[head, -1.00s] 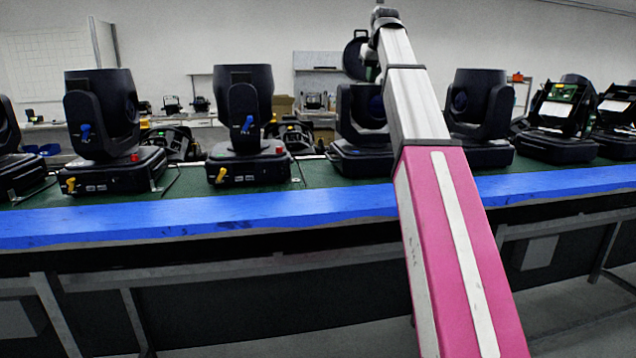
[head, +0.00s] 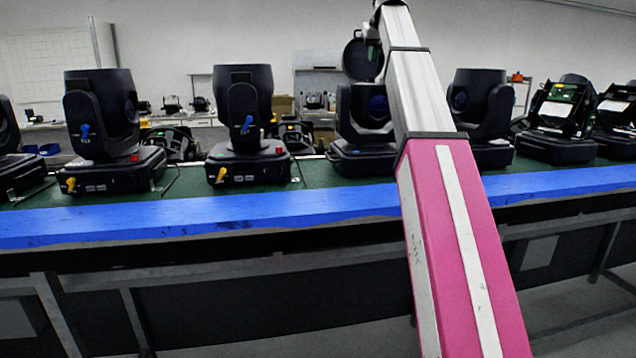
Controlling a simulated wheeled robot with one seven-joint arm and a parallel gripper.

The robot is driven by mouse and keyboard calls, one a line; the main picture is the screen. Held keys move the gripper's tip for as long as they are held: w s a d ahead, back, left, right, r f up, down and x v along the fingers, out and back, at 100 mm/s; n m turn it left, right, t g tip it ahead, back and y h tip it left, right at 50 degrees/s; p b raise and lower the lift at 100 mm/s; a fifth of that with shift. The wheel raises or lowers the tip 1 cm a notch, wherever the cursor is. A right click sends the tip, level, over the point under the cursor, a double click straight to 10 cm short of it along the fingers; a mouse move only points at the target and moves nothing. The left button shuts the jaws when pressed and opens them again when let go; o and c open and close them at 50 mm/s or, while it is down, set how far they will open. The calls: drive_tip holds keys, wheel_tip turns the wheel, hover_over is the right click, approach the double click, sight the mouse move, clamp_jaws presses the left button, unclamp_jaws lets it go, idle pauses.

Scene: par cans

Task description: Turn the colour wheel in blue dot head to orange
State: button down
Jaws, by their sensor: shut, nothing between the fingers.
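Several black moving heads stand in a row on the green bench top. The head just left of my arm (head: 362,112) has a round black cover-like disc (head: 361,60) raised above it and a dark bluish round part on its right. I cannot make out a blue dot on it or on another head, and no colour wheel can be told. Two heads at the left (head: 100,118) and centre left (head: 242,112) show blue levers and a red spot on their bases. My arm reaches up and away past the row; my gripper is hidden behind it.
A blue strip (head: 200,215) runs along the bench's front edge. More heads stand at the right, including one opened with a white panel (head: 556,112). The base of one head (head: 490,155) is partly behind my arm. Smaller units sit further back.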

sight(372, 80)
drive_tip(key=shift+d, duration=0.1)
drive_tip(key=shift+w+d+r, duration=0.25)
drive_tip(key=shift+w+d, duration=0.05)
drive_tip(key=shift+d, duration=0.25)
drive_tip(key=shift+w+d+r, duration=0.2)
drive_tip(key=shift+w+d, duration=0.05)
drive_tip(key=shift+d, duration=0.3)
drive_tip(key=shift+f, duration=3.45)
drive_tip(key=shift+s+a+f, duration=0.1)
drive_tip(key=shift+s+f, duration=0.05)
drive_tip(key=shift+s+a, duration=0.15)
drive_tip(key=shift+a, duration=0.1)
drive_tip(key=shift+s+a, duration=0.1)
drive_tip(key=shift+a, duration=0.75)
